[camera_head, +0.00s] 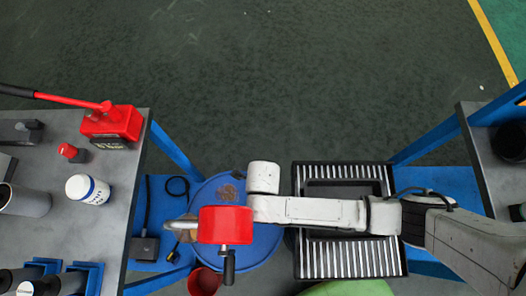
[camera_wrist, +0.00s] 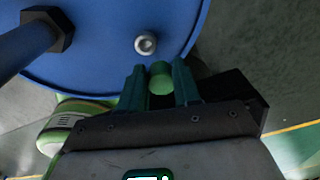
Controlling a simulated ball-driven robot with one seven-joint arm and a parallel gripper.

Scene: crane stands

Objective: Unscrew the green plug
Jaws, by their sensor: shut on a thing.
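The green plug (camera_wrist: 161,78) is a short green cylinder between the two teal fingers of my gripper (camera_wrist: 160,86) in the wrist view. The fingers press on it from both sides. Behind it is the blue barrel (camera_wrist: 100,62), with a round silver fitting (camera_wrist: 145,44) on its top just beyond the fingertips. I cannot tell whether the plug still touches the barrel. In the head view the barrel (camera_head: 265,245) stands between the two tables, partly under my arm. My gripper and the plug are hidden there.
A red pump body (camera_head: 226,224) with a black crank handle (camera_head: 228,262) stands over the barrel. A blue pipe with a black hex nut (camera_wrist: 47,30) rises from its lid. The left table (camera_head: 118,185) holds a red pump jack (camera_head: 112,124) and a white bottle (camera_head: 87,189). Open floor lies beyond.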

